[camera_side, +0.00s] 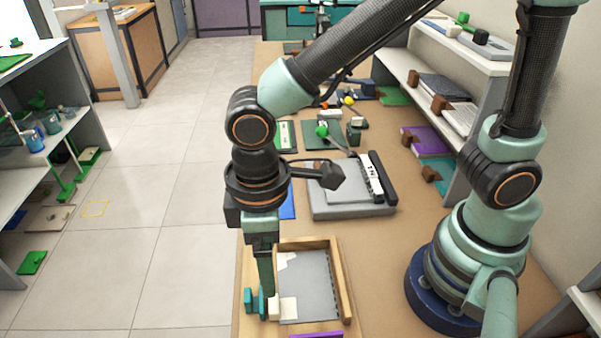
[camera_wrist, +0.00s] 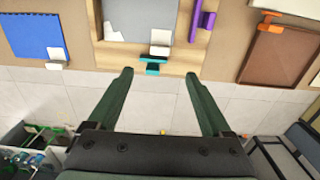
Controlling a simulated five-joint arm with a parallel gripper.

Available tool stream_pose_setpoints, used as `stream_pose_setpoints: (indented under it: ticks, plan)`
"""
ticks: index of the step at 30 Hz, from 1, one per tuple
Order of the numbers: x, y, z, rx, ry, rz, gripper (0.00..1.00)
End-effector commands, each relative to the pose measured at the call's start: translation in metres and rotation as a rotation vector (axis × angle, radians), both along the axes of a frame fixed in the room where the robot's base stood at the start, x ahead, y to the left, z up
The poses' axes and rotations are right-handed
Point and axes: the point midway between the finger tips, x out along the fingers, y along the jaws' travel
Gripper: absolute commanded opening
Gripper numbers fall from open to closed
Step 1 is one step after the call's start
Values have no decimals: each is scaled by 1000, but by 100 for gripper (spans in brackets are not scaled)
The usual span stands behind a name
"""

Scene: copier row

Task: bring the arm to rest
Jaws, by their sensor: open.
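My gripper (camera_side: 265,288) points down over the front-left edge of a wooden-framed tray in the side view. In the wrist view, my gripper (camera_wrist: 158,74) has its two dark green fingers spread wide, with nothing between them. The tray (camera_side: 345,290) has a grey bottom, and its wooden edge also shows in the wrist view (camera_wrist: 120,54). A teal clip (camera_side: 249,300) and a white block (camera_side: 284,308) are at the tray's left edge, close to my fingers in the side view. In the wrist view, the teal clip (camera_wrist: 152,68) lies just beyond the fingertips.
A grey device (camera_side: 350,208) with a black-and-white bar stands behind the tray. Shelves (camera_side: 460,62) line the right wall, holding books and blocks. A purple piece (camera_wrist: 197,20) and a brown tray (camera_wrist: 277,55) show in the wrist view. Open floor (camera_side: 150,200) lies left of the counter.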

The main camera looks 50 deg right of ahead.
Motion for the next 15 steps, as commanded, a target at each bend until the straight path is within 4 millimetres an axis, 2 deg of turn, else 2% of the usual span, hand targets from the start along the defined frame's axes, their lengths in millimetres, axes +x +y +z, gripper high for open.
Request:
stream_pose_setpoints:
  ticks: [5, 8, 12, 15]
  plan:
    - [8, -9, 14, 17, -17, -37, 84]
    - [24, -31, 29, 51, -57, -120, 84]
    - [49, -83, 58, 112, -151, -297, 84]
    - [60, -123, 76, 147, -228, -426, 84]
